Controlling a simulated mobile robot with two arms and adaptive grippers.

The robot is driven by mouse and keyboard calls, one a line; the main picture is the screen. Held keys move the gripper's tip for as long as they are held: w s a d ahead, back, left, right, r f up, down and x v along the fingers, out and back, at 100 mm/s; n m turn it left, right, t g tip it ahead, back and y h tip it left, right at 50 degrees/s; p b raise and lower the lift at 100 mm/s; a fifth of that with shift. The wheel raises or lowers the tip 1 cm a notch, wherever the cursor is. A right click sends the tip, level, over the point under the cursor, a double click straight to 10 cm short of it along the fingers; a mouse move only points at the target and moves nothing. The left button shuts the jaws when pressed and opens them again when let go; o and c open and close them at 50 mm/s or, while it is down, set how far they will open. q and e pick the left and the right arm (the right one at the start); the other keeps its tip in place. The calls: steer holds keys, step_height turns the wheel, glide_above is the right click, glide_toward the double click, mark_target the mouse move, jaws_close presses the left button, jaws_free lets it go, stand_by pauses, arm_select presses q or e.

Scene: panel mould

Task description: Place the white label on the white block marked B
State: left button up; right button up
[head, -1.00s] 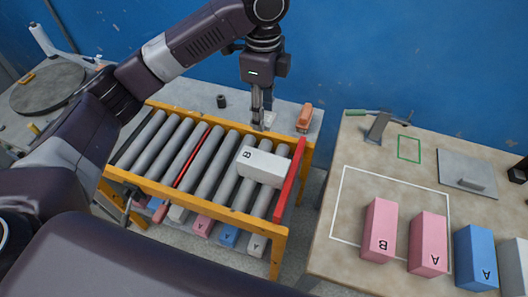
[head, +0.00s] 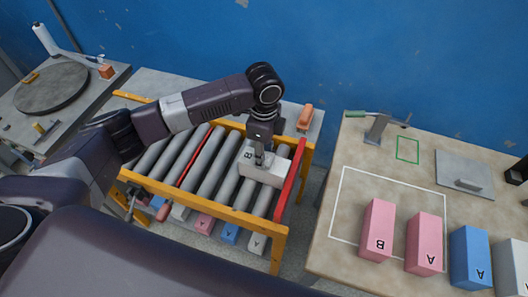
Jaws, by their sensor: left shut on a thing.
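The white block marked B (head: 275,178) lies on the rollers of the conveyor, close to the red stop bar at its right end. Its letter B shows on the left part of its top. My left gripper (head: 260,162) points down right over the middle of the block and covers part of its top. It is shut on the white label, which I can barely tell from the white top of the block. Whether the label touches the block I cannot tell. My right gripper is not in view.
The roller conveyor (head: 183,200) has a yellow frame and a red bar (head: 290,180). Coloured blocks lie on a shelf below it. On the table (head: 335,252) at the right stand pink blocks (head: 377,228), a blue block (head: 471,255) and a pale block. An orange-brown tool (head: 306,117) lies behind the conveyor.

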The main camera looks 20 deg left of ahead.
arm_select(q)
steer(key=o, duration=1)
steer(key=shift+c, duration=0.2)
steer(key=shift+o, duration=0.4)
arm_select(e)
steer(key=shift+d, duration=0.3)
arm_select(q)
step_height(320, 180, up, 12)
steer(key=b, duration=0.2)
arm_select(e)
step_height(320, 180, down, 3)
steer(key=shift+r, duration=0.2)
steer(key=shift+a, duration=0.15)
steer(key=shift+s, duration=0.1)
